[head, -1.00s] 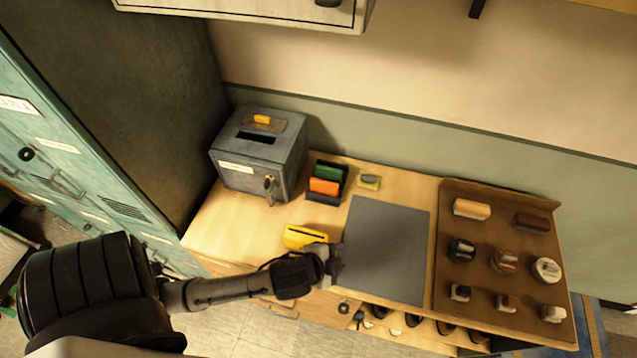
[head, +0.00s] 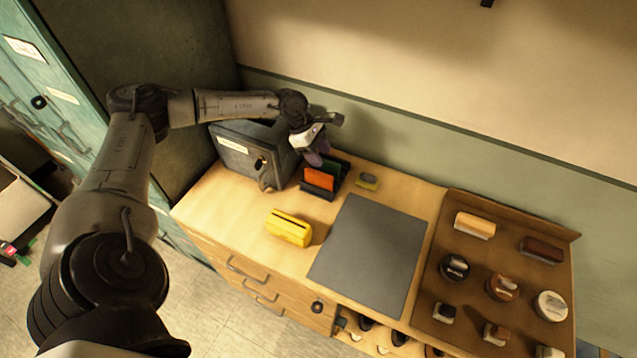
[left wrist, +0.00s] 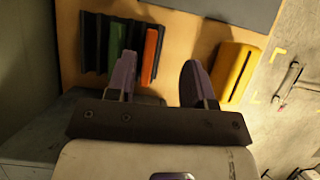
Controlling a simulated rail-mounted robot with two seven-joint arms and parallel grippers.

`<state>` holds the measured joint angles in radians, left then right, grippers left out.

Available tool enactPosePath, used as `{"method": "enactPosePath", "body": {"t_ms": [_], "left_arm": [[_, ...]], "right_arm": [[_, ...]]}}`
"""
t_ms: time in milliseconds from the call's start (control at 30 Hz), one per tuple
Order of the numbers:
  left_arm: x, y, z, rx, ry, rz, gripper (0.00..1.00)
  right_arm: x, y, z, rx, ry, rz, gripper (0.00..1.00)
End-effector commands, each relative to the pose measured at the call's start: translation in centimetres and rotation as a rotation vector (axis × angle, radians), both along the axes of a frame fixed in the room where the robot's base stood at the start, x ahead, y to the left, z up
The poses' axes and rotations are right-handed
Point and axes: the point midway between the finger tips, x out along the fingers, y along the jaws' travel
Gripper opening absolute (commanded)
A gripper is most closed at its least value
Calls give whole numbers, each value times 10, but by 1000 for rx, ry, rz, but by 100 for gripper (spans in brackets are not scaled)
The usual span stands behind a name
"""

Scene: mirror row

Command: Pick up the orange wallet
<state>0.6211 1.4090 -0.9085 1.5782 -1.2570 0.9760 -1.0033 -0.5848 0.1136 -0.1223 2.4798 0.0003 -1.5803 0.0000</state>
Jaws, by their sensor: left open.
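The orange wallet (head: 319,179) stands upright in a dark rack (head: 318,194) on the wooden counter, in front of a green wallet (head: 333,167). My left gripper (head: 315,158) is above the rack, pointing down, open and empty. In the left wrist view the orange wallet (left wrist: 151,52) appears between my two fingers (left wrist: 158,65), nearer the left finger. That finger overlaps the rack (left wrist: 95,45) and partly covers the green wallet (left wrist: 116,40). I cannot tell how far the fingertips are above the wallet. My right gripper is not in view.
A grey metal box (head: 235,150) stands close left of the rack, under my left forearm. A yellow slotted item (head: 288,228) lies in front. A grey mat (head: 370,255) and a brown tray (head: 430,325) of tins and brushes are to the right. The wall is behind.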

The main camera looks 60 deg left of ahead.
Motion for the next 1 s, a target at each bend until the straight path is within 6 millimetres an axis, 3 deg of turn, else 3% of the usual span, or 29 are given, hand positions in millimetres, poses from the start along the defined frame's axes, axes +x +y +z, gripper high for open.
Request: {"method": "enactPosePath", "body": {"t_ms": [100, 200, 600, 1000], "left_arm": [[-12, 29, 5, 75, 41, -18, 48], [-15, 36, 0, 101, 60, -26, 48], [-3, 19, -57, 105, 65, -27, 48], [3, 10, -81, 105, 65, -27, 48]], "right_arm": [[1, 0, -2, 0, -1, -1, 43], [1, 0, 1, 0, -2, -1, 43], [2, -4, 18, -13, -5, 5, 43], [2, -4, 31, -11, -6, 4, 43]]}}
